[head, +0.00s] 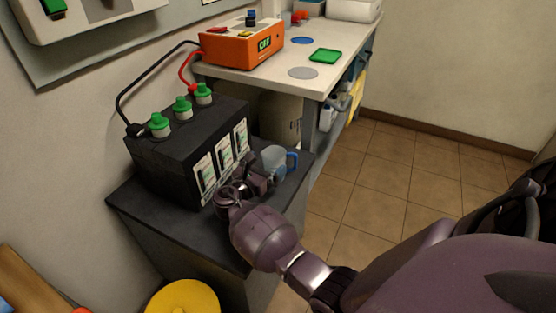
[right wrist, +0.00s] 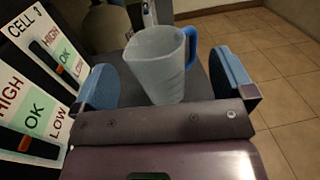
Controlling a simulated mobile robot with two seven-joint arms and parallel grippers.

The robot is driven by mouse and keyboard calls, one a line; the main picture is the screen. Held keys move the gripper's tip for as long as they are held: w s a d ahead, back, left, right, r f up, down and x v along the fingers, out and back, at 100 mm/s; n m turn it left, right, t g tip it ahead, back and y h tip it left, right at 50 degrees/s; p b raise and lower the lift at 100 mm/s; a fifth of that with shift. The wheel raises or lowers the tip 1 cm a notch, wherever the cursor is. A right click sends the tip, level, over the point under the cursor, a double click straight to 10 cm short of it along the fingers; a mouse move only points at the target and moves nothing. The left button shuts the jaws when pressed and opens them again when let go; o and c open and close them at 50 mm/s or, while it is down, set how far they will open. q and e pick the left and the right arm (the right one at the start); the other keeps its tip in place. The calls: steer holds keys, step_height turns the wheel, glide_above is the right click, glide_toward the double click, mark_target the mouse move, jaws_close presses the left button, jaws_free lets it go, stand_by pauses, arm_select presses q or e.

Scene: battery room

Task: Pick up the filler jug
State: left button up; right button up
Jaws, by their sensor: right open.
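The filler jug (head: 274,161) is a translucent grey-white jug with a blue handle. It stands upright on the dark bench top (head: 190,222), beside the black battery. In the right wrist view the jug (right wrist: 158,62) is ahead of my gripper, its handle on the right. My right gripper (head: 256,178) is open, just in front of the jug. In the right wrist view its two blue-padded fingers (right wrist: 165,88) are spread wide, with the jug's lower part in line with the gap between them. I cannot tell whether the jug is between the fingertips. My left gripper is not in view.
The black battery (head: 180,150) with green caps and level gauges stands close left of my right gripper. An orange charger (head: 238,48) on the white table (head: 345,30) has red and black cables to the battery. A yellow round object (head: 183,298) is at the bottom. Floor lies right.

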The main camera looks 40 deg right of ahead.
mark_target(269, 160)
steer(key=b+x, duration=0.1)
steer(key=x, duration=0.3)
steer(key=shift+w+f, duration=0.1)
steer(key=shift+w, duration=0.15)
steer(key=shift+w+d, duration=0.1)
steer(key=shift+d, duration=0.25)
steer(key=shift+c, duration=0.3)
